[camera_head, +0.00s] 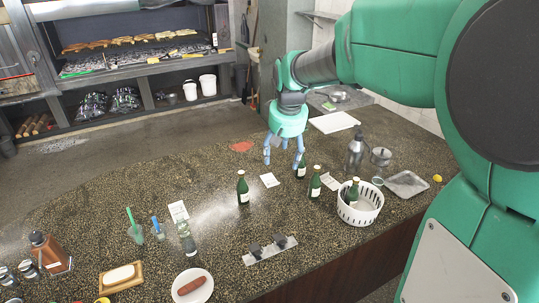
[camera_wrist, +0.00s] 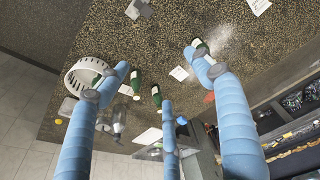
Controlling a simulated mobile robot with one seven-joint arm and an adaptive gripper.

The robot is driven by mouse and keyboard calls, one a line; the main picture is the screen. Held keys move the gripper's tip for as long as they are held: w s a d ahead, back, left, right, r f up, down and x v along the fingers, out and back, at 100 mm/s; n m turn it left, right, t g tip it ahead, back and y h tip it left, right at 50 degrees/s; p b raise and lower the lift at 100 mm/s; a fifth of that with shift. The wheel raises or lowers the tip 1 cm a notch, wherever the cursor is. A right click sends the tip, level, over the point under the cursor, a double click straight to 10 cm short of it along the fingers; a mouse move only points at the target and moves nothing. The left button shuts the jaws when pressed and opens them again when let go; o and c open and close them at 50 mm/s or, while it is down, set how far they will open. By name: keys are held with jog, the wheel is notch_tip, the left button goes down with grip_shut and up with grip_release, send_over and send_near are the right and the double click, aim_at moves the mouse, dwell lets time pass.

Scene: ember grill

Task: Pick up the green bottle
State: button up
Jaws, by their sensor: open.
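Several dark green bottles with pale labels are on the speckled counter (camera_head: 200,170). One bottle (camera_head: 243,190) stands alone left of my gripper, one (camera_head: 315,184) stands to the right, one (camera_head: 301,170) is close beside my fingers, and one (camera_head: 353,192) is in a white basket (camera_head: 358,213). My gripper (camera_head: 284,160) points down above the counter, its blue fingers spread and empty. In the wrist view my gripper (camera_wrist: 163,78) is open, with two bottles, one (camera_wrist: 135,84) and another (camera_wrist: 156,96), showing between the fingers. Another bottle (camera_wrist: 199,44) is partly hidden by the right finger.
Papers lie between bottles.

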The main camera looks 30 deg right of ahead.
jog(key=w+d+f+p, duration=0.2)
jog(key=w+d+f, duration=0.1)
jog(key=w+d, duration=0.4)
jog(key=m+g+p, duration=0.1)
jog(key=g+p, duration=0.2)
jog(key=p, duration=0.3)
send_over(316, 176)
jog(key=w, duration=0.1)
jog(key=shift+y, duration=0.3)
jog(key=f, duration=1.9)
jog(key=shift+d+f, duration=0.2)
jog(key=shift+d, duration=0.2)
jog(key=shift+f+p, duration=0.3)
jog(key=shift+f, duration=3.95)
jog(key=shift+f, duration=0.1)
jog(key=shift+f+p, duration=0.6)
jog(key=shift+f, duration=1.9)
